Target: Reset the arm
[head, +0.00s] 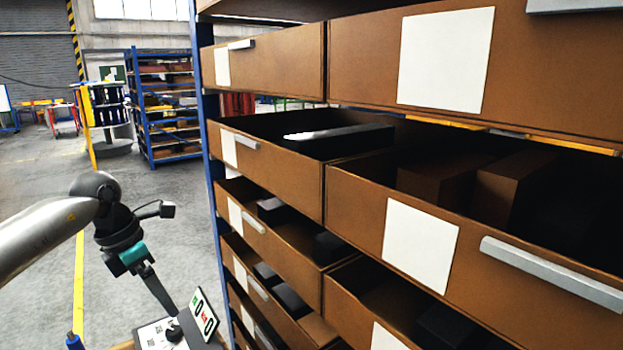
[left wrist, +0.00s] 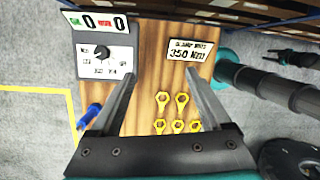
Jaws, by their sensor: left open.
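My left gripper (head: 168,300) hangs from the arm at the left, pointing down over a small workstation beside the shelf. In the left wrist view the left gripper (left wrist: 163,85) is open. Its two dark fingers stand wide apart with nothing between them but the wooden board (left wrist: 150,60) behind. In the head view the near finger shows and the other is hard to make out.
A blue-framed shelf with brown drawers (head: 265,170) fills the right side, several pulled out. The board carries a dial (left wrist: 100,55), a counter sign (left wrist: 97,22), a "350 Nm" label (left wrist: 185,54) and several yellow ring-headed pieces (left wrist: 181,104). Open floor (head: 40,185) lies at left.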

